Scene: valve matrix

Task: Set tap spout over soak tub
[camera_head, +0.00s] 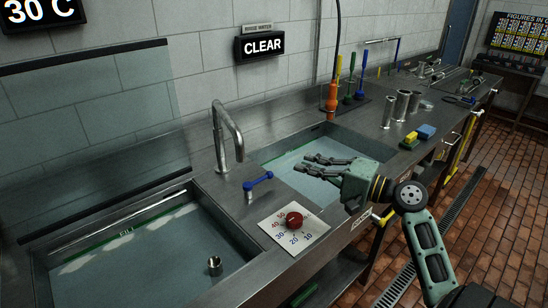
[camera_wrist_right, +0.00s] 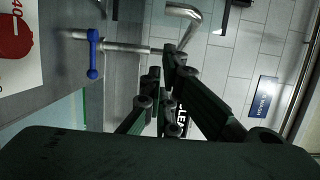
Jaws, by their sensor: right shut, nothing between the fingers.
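The metal tap spout (camera_head: 229,124) rises from the counter strip between two sunken tubs. It bends over and its end hangs on the side of the right tub (camera_head: 275,153); whether it is over that tub's rim I cannot tell. It also shows in the right wrist view (camera_wrist_right: 183,12). The left tub (camera_head: 120,262), marked FILL, holds water and a short metal cylinder (camera_head: 215,265). No label tells which is the soak tub. A blue lever (camera_head: 258,181) sits in front of the spout. My right gripper (camera_head: 309,164) is shut and empty above the right tub, apart from the spout.
A red dial (camera_head: 293,221) on a white plate lies on the front counter. A sign (camera_head: 262,46) reads CLEAR. Free air lies above the left tub.

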